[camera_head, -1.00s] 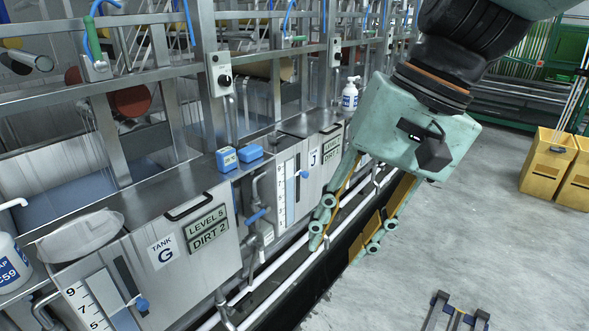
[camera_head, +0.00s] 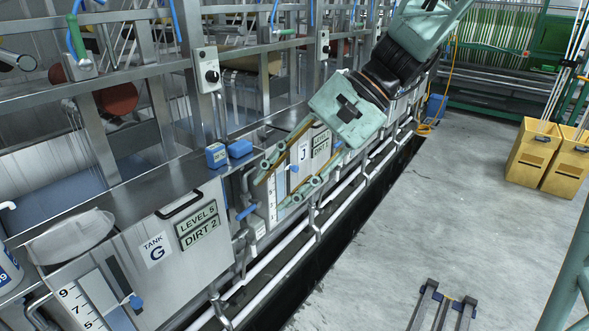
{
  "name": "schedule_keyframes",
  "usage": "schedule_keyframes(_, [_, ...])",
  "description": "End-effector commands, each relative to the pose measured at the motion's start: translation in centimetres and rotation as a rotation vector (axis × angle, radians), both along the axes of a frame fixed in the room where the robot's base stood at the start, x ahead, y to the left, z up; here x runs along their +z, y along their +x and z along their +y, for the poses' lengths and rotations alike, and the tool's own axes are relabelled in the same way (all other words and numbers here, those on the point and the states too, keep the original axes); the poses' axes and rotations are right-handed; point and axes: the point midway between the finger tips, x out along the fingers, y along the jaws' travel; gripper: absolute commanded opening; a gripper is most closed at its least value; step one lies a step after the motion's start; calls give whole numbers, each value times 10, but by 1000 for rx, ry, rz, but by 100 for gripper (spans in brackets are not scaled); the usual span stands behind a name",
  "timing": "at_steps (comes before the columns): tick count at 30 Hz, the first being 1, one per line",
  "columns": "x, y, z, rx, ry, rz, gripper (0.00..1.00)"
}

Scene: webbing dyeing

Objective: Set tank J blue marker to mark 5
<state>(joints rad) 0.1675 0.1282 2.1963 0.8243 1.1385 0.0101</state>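The tank J panel (camera_head: 303,165) stands in the tank row beyond tank G, with a "J" label and green level and dirt signs. The blue marker (camera_head: 294,168) shows as a small blue spot beside the scale, between my fingers in the picture. My gripper (camera_head: 274,187) is open in front of the panel, one finger to the upper left and one to the lower right. I cannot tell whether either finger touches the marker.
Tank G (camera_head: 156,250) is nearer, with its own scale and blue marker (camera_head: 135,301). White pipes (camera_head: 275,262) run along the tank fronts. Yellow bins (camera_head: 533,152) stand at right; the grey floor between is largely clear.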

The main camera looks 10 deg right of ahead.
Motion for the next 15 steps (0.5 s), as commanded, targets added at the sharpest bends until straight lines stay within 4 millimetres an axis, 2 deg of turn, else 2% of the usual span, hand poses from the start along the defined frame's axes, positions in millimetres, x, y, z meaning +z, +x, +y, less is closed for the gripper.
schedule_keyframes(15, [-19, 98, 5, -172, 216, 119, 31])
